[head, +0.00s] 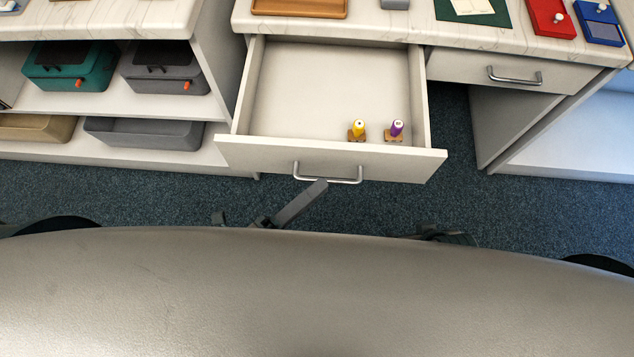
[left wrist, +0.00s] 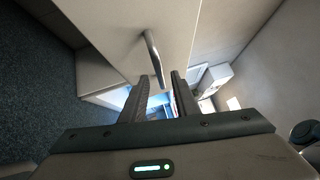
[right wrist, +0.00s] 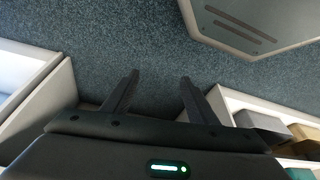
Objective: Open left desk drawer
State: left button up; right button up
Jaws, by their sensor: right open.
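The left desk drawer (head: 330,160) is pulled well out from under the desktop, and its inside shows in the head view. Its metal bar handle (head: 328,180) is on the front face. My left gripper (head: 318,186) is at the handle, with a fingertip overlapping the bar in the head view. In the left wrist view the fingers (left wrist: 161,78) are partly apart, with the handle's end (left wrist: 153,55) between or just beyond the tips; contact is unclear. My right gripper (right wrist: 160,77) is open and empty above the carpet.
Shelves at left hold a teal bin (head: 70,68) and grey bins. Dark carpet (head: 545,215) is clear in front.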

pick_arm(q)
jog(key=b+v, duration=0.2)
jog(key=v, duration=1.4)
jog(key=shift+s, duration=0.15)
pick_arm(e)
jog(key=w+a, duration=0.1)
jog(key=w+a+t+y, duration=0.1)
jog(key=a, duration=0.1)
jog(key=shift+t, duration=0.3)
pick_arm(q)
jog(key=shift+f, duration=0.1)
pick_arm(e)
jog(key=shift+d, duration=0.1)
